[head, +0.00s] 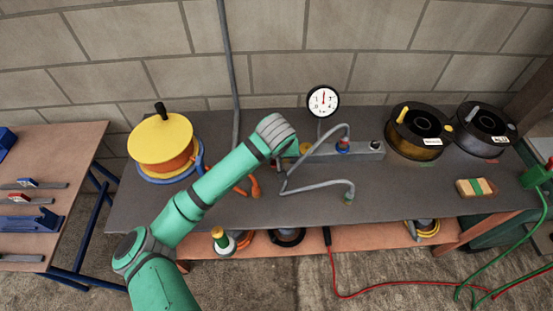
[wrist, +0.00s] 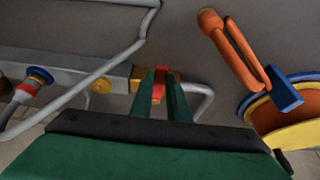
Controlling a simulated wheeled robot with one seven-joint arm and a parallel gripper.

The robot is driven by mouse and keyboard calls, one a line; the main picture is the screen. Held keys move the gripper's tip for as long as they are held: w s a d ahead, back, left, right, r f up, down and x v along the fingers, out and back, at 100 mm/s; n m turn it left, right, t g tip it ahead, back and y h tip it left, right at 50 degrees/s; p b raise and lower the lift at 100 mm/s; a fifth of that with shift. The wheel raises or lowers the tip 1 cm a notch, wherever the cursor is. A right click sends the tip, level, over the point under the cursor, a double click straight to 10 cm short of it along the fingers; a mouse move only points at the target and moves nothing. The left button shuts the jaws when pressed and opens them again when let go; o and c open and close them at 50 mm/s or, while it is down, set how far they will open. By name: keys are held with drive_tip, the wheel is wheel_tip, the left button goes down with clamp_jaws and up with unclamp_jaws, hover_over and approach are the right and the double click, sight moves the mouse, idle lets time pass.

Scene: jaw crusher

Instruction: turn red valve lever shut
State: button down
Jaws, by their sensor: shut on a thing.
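The red valve lever (wrist: 159,88) shows in the wrist view between the two green fingers of my gripper (wrist: 160,92). The fingers are shut on it. It sits at a brass-coloured valve body (wrist: 172,76) on the grey manifold bar (wrist: 118,75). There my wrist hides the lever and the fingers. How far the lever is turned is hard to tell.
A round gauge (head: 323,101) stands behind the bar, and bent grey pipes (head: 320,184) run in front of it. A yellow-topped reel (head: 160,138) is at left, and black spools (head: 418,131) are at right. The front right bench top is mostly clear.

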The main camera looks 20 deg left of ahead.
drive_tip(key=shift+w+a, duration=0.1)
drive_tip(key=c, duration=1.7)
unclamp_jaws()
drive_tip(key=v, duration=1.1)
drive_tip(key=shift+f, duration=0.1)
